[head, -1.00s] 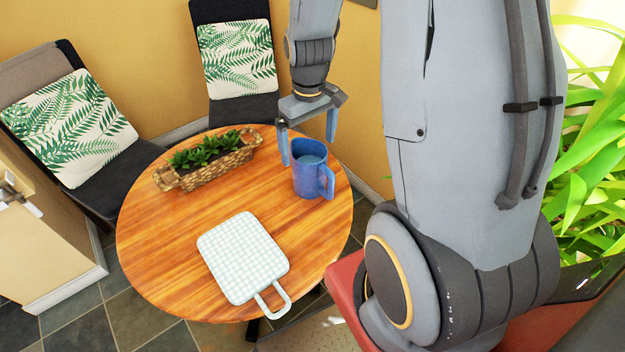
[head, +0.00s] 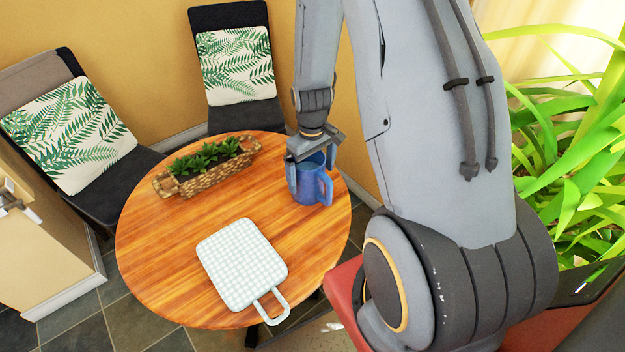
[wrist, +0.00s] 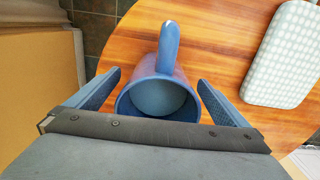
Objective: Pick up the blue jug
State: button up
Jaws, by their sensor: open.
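The blue jug (head: 308,186) stands upright on the round wooden table, near its right edge. In the wrist view I look down into the open mouth of the jug (wrist: 157,98), with its handle pointing away to the top. My gripper (head: 312,180) is lowered over the jug with its fingers apart. In the wrist view one finger of my gripper (wrist: 158,92) is on each side of the jug, with a gap visible on both sides. The jug's far side is partly hidden by the gripper in the head view.
The round table (head: 160,255) also bears a woven planter (head: 205,172) with green plants behind and left of the jug, and a checked white board (head: 243,262) in front. Two chairs with leaf-print cushions (head: 68,135) stand behind. A leafy plant (head: 570,150) is at right.

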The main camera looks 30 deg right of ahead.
jog(key=shift+f, duration=0.7)
jog(key=c, duration=2.1)
